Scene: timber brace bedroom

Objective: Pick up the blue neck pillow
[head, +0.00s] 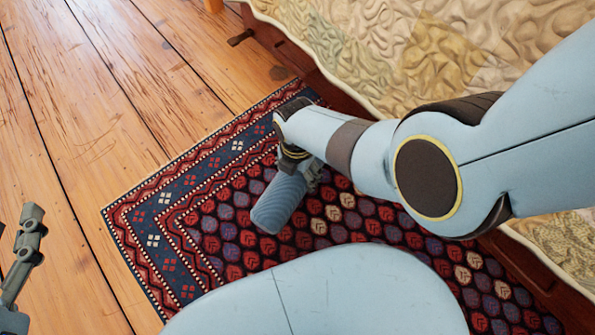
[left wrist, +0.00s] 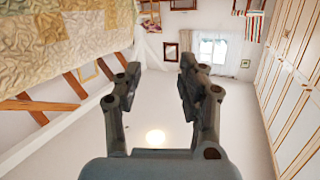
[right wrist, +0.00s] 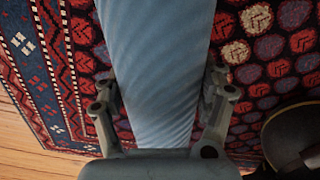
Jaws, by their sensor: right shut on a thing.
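The blue neck pillow (head: 278,203) is a ribbed, light blue roll over the patterned rug in the head view. My right gripper (head: 301,170) is shut on its upper end. In the right wrist view the pillow (right wrist: 158,70) runs between the two fingers (right wrist: 160,98) and out of the top of the picture. Whether the pillow touches the rug I cannot tell. My left gripper (head: 28,238) is at the left edge of the head view, away from the pillow. In the left wrist view its fingers (left wrist: 160,72) are apart with nothing between them.
The red and navy rug (head: 160,228) lies on a plank floor (head: 100,110). A bed with a quilted cover (head: 400,50) and dark wooden frame (head: 318,84) runs along the upper right, close to my right arm. The floor at left is clear.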

